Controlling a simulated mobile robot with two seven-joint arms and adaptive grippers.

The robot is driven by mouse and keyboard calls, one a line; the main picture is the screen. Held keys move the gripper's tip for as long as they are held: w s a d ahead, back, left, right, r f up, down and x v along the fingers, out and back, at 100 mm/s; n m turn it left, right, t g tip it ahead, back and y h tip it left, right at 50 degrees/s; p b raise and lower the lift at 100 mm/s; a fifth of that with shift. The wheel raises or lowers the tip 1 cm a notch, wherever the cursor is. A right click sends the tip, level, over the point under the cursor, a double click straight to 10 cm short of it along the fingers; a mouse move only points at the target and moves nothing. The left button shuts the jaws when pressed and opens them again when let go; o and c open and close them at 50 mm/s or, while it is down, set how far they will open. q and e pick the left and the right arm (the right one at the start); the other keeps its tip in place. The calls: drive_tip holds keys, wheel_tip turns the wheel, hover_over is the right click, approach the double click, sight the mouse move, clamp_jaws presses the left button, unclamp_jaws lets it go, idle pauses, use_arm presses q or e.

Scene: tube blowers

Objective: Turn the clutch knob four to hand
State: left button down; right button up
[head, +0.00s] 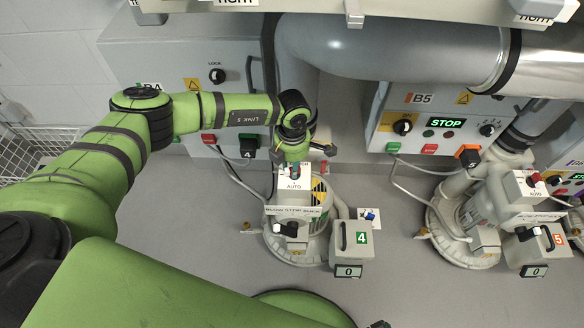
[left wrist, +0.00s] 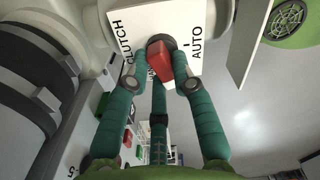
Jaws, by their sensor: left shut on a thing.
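The clutch knob four is a red knob (left wrist: 158,58) on a dark round base, on a white plate (left wrist: 192,20) lettered CLUTCH and AUTO. The rest of the lettering is hidden behind the fingers. My left gripper (left wrist: 158,78) is shut on the knob, with teal fingers on either side of it. In the head view my left gripper (head: 294,164) reaches down onto the white clutch box (head: 292,184) on top of blower four (head: 287,240). The knob's exact pointing is hard to tell. My right gripper is not in view.
A grey box with a green 4 tag (head: 352,240) and a counter reading 0 (head: 348,271) stands beside blower four. Blower five (head: 462,225) stands to the right. Panel B5 (head: 425,118) shows STOP. A large grey pipe (head: 390,50) runs behind. Grey floor lies between the blowers.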

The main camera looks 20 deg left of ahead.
use_arm(q)
drive_tip(key=m+b, duration=0.1)
drive_tip(key=m, duration=0.2)
drive_tip(key=shift+w+b, duration=0.15)
drive_tip(key=shift+b, duration=0.2)
drive_tip(key=shift+m, duration=0.3)
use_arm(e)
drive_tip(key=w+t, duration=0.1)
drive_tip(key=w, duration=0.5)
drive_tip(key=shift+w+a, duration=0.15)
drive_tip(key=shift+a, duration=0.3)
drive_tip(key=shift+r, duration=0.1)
use_arm(q)
drive_tip(key=c, duration=1)
unclamp_jaws()
drive_tip(key=shift+c, duration=0.2)
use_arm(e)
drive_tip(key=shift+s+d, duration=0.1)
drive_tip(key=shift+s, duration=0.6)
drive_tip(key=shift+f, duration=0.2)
use_arm(q)
drive_tip(key=shift+r, duration=0.3)
wheel_tip(320, 180, up, 7)
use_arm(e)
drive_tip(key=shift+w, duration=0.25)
